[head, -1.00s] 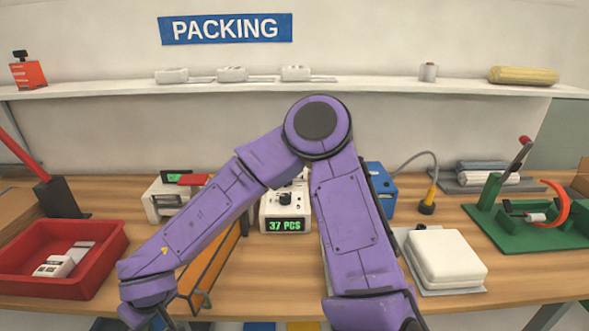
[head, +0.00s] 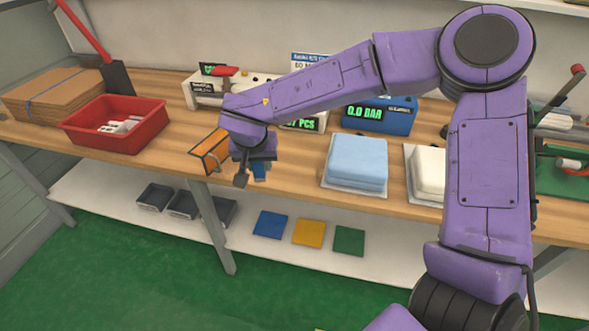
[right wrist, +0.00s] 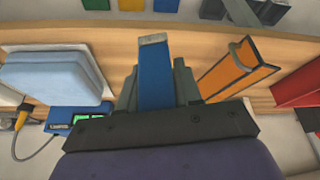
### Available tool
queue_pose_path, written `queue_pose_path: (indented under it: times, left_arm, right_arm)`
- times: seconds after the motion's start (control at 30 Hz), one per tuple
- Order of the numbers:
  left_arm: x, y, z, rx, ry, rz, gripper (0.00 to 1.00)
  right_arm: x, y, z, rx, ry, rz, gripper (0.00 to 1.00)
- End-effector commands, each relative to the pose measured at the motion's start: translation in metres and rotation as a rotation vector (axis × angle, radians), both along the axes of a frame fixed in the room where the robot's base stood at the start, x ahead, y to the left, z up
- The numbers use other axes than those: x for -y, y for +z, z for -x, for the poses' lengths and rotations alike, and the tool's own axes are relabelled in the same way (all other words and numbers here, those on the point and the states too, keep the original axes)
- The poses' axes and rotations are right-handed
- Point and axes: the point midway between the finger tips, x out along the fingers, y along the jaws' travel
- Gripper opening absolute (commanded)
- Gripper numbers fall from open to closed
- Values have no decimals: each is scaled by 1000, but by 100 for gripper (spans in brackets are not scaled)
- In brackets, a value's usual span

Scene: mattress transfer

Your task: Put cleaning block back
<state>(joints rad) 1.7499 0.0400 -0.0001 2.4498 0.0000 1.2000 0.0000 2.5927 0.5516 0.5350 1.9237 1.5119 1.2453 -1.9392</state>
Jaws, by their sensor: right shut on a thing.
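A blue block with a grey end (right wrist: 155,75), which I take for the cleaning block, is between the fingers of my right gripper (right wrist: 155,92). The gripper is shut on it. In the head view, my right gripper (head: 247,172) is over the front edge of the workbench, with a bit of the blue block (head: 260,170) showing beside it. An orange open channel-shaped holder (head: 210,151) lies on the bench just left of the gripper; in the right wrist view this holder (right wrist: 240,72) is right of the block, apart from it. My left gripper is not in view.
A red bin (head: 116,124) with small white items is at the left. A light blue mattress block (head: 357,160) and a white one (head: 430,172) lie right of the gripper. Blue, yellow and green pads (head: 308,233) and grey trays (head: 184,203) are on the lower shelf.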

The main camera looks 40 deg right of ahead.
Motion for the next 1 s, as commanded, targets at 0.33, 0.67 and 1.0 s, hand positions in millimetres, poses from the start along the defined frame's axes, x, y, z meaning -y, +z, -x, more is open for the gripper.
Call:
queue_pose_path:
  times: [0.33,0.67,1.0]
  left_arm:
    - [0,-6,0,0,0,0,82]
    - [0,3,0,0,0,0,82]
    - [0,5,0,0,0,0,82]
  right_arm:
    - [53,-2,-32,2,-271,-23,0]
    - [116,-61,-70,2,-263,-22,0]
    - [131,-104,-79,1,-259,-19,0]
